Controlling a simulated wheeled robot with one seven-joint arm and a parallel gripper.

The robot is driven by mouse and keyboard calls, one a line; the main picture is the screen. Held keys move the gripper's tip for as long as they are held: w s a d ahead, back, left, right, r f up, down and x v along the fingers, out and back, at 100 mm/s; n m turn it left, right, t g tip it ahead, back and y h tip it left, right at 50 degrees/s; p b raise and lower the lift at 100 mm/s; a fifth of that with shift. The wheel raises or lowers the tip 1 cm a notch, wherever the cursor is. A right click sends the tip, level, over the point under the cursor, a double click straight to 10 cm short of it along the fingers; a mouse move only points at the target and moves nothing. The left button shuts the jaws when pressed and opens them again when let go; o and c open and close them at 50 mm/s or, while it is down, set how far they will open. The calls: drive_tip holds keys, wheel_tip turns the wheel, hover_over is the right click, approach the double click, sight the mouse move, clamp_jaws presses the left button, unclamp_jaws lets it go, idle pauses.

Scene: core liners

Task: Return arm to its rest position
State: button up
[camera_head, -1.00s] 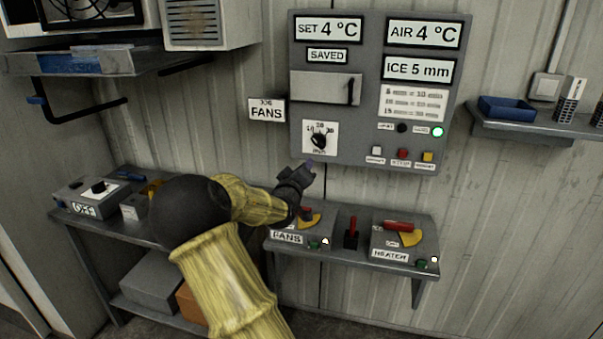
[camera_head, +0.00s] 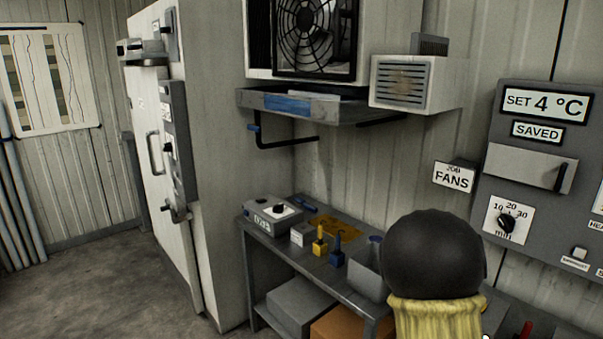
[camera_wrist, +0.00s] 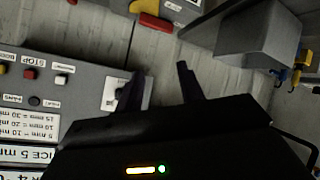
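My arm shows in the head view as a black rounded joint above a yellow sleeve, low and right of centre. My gripper is not visible in the head view. In the wrist view my gripper (camera_wrist: 160,72) has its two dark fingers apart, with nothing between them. It hangs in front of the grey control panel (camera_wrist: 108,67), which appears upside down at the left. A red handle (camera_wrist: 155,22) lies beyond the fingertips at the top.
The bench (camera_head: 258,236) beside my arm carries a switch box (camera_head: 268,226), a yellow-handled tool (camera_head: 320,243), a blue-handled tool (camera_head: 338,252) and a grey open container (camera_head: 366,270). A cold-room door (camera_head: 160,150) stands at left. Floor (camera_head: 90,280) is clear at lower left.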

drive_tip(key=s+a+r+n+g+y+p, duration=0.1)
drive_tip(key=s+a+g+y+p, duration=0.3)
drive_tip(key=s+a, duration=1.8)
drive_tip(key=n+g+y, duration=0.1)
drive_tip(key=g+y, duration=0.1)
drive_tip(key=y, duration=0.1)
drive_tip(key=shift+s, duration=0.15)
drive_tip(key=shift+a, duration=0.1)
